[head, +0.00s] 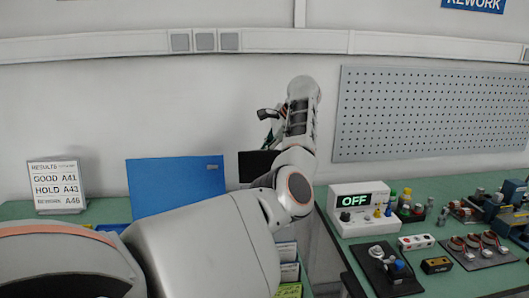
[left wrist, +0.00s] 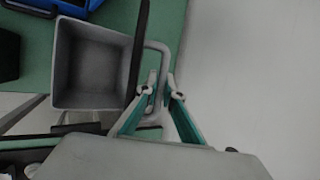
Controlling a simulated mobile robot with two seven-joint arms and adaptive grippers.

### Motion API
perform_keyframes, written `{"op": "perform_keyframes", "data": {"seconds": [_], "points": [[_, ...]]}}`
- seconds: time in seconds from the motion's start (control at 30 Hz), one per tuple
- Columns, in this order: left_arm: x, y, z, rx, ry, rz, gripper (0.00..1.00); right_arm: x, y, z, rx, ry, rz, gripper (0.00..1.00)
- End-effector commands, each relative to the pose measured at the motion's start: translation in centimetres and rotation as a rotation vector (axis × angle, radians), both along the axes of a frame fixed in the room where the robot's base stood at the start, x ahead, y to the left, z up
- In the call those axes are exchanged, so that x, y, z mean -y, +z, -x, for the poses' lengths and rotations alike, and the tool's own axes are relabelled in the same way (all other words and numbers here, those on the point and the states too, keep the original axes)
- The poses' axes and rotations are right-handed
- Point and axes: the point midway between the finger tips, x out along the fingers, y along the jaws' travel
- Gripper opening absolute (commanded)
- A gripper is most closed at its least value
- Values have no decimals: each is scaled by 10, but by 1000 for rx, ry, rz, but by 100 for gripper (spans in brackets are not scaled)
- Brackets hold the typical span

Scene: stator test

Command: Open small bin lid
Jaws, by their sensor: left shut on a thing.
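The small grey bin (left wrist: 92,65) shows in the left wrist view with its mouth uncovered and no contents visible. Its dark lid (left wrist: 138,50) is seen nearly edge-on along the bin's right side, raised off the mouth. A grey loop handle (left wrist: 164,58) sticks out from the lid. My left gripper (left wrist: 160,90) is shut on this handle, one teal finger on each side. In the head view my left gripper (head: 268,124) is high near the wall, above a black upright panel (head: 257,163) that appears to be the lid. My arm hides the bin there. My right gripper is not in view.
A blue upright panel (head: 177,187) and a results sign (head: 57,187) stand left of the arm. A blue container (left wrist: 72,6) is close to the bin. The right bench holds an OFF display box (head: 362,208) and several small parts. A pegboard (head: 431,113) hangs behind.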

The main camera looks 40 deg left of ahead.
Motion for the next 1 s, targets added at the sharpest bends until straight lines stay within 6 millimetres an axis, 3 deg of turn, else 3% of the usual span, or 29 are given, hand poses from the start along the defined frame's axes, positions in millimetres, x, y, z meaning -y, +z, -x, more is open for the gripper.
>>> {"op": "perform_keyframes", "data": {"seconds": [0.6, 0.67, 1.0], "points": [[-1, -1, 1, -1, 1, -1, 0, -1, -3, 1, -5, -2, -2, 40], [-1, -1, 1, -1, 1, -1, 15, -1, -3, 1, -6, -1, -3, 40], [0, 1, 0, -1, 0, -1, 15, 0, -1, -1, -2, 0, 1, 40]]}}
